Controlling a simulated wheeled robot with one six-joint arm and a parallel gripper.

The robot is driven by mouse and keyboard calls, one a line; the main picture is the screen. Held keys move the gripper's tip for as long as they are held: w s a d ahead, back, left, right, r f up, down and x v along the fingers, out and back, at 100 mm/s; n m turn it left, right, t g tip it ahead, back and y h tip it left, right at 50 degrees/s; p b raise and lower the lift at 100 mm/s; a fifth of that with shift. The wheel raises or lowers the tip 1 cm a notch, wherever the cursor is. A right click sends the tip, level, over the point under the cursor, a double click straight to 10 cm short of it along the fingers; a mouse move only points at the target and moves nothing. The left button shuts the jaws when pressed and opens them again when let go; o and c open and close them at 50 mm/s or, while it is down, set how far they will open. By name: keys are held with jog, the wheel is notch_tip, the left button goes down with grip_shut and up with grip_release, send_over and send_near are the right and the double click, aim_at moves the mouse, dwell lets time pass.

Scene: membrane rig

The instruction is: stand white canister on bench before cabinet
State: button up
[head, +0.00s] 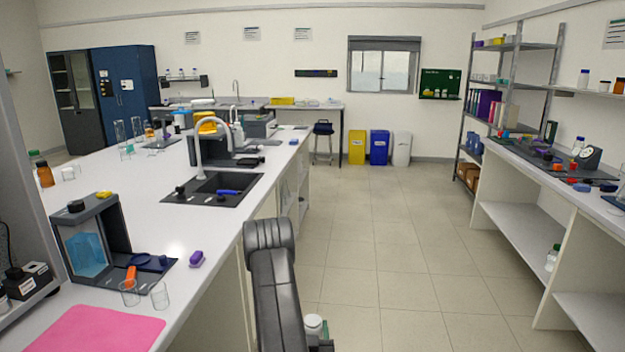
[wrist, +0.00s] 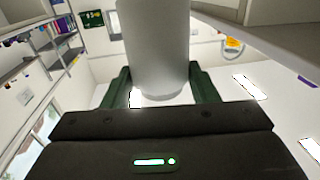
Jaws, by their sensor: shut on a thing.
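My gripper (wrist: 165,90) has green fingers on both sides of a white canister (wrist: 153,45) in the wrist view and is shut on it. In the head view the canister's top (head: 314,323) shows small at the bottom edge, beside the end of my dark arm and low in the aisle. Most of it is cut off there. The long white bench (head: 225,235) is left of my arm. A blue cabinet (head: 125,85) stands at the far left, and a grey cabinet (head: 20,120) fills the left edge. I cannot tell which cabinet is meant.
A pink mat (head: 90,330), glass beakers (head: 160,296), a purple item (head: 196,259) and a dark rig with a blue panel (head: 90,245) crowd the near bench. A sink (head: 215,187) lies farther back. The tiled aisle floor (head: 390,250) is clear.

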jog(key=s+f, duration=0.2)
jog(key=f, duration=0.1)
jog(key=shift+s, duration=0.35)
jog(key=shift+r, duration=0.1)
dwell(0.3)
